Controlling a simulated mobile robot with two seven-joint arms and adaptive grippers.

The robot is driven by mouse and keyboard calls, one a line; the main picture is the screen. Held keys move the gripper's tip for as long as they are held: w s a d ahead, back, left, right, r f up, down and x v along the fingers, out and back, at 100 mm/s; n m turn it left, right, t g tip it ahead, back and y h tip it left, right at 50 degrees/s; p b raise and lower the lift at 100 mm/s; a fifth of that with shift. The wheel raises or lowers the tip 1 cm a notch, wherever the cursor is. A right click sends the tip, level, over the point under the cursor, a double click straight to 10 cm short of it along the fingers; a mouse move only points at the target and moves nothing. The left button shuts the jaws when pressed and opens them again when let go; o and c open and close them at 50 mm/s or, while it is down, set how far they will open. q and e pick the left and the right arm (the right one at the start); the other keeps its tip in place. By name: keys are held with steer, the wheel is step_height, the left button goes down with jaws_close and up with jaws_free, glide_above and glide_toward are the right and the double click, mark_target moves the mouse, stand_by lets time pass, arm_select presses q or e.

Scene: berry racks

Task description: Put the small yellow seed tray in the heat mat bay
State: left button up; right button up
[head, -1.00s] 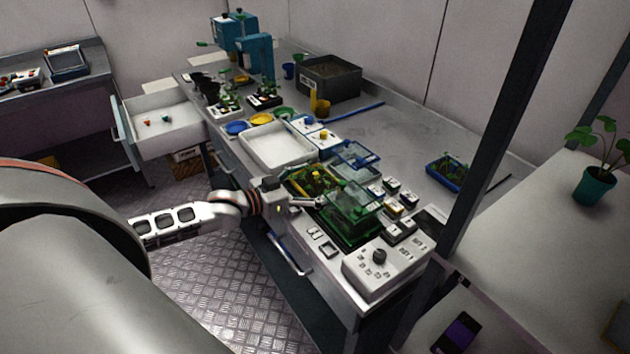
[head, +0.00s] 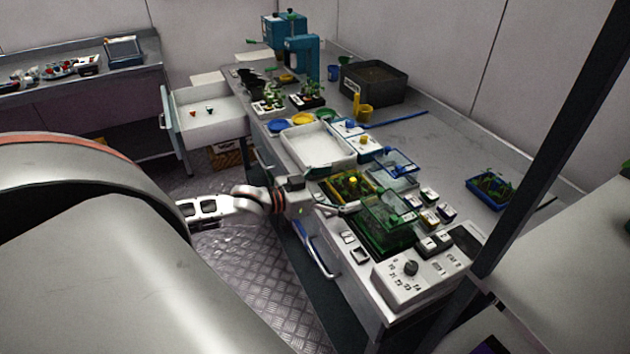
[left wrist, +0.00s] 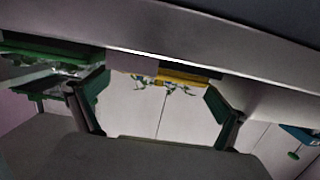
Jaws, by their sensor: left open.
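The small yellow seed tray (head: 374,188), with green seedlings and a yellow patch, sits on the bench just beyond my left gripper (head: 338,209). In the left wrist view its yellow edge (left wrist: 185,75) shows upside down, between and beyond the two fingers of the left gripper (left wrist: 157,84). The fingers are spread, with nothing between them. A green tray with a clear lid (head: 388,222) stands right of the gripper. I cannot tell which spot is the heat mat bay. My right gripper is not in view.
A white control box with a knob (head: 408,284) is at the bench's near end. A white tray (head: 318,146) lies behind the yellow one. Small labelled blocks (head: 428,215) stand to the right. An open drawer (head: 212,118) sticks out at the left. The bench's back right is mostly clear.

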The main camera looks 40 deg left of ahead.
mark_target(321, 263)
arm_select(q)
steer(key=v, duration=0.9)
steer(key=s+d+f+y, duration=0.1)
steer(key=s+d+f, duration=0.1)
steer(key=f, duration=0.3)
steer(key=s+d+f+g+y, duration=0.1)
steer(key=s+d+f, duration=0.2)
steer(key=f, duration=0.2)
steer(key=s+d+f, duration=0.2)
steer(key=f, duration=0.3)
steer(key=shift+s+d+f+n+g+y+p, duration=0.15)
steer(key=shift+s+f+n+g+y+p, duration=0.15)
steer(key=shift+f+n+g+y+p, duration=0.1)
steer(key=s+d+f+g, duration=0.1)
steer(key=s+d+f, duration=0.2)
steer(key=d, duration=0.4)
steer(key=s+d+f+g+y, duration=0.1)
steer(key=s+d+f, duration=0.2)
steer(key=d+f, duration=0.2)
steer(key=shift+d, duration=0.95)
steer(key=shift+f, duration=0.1)
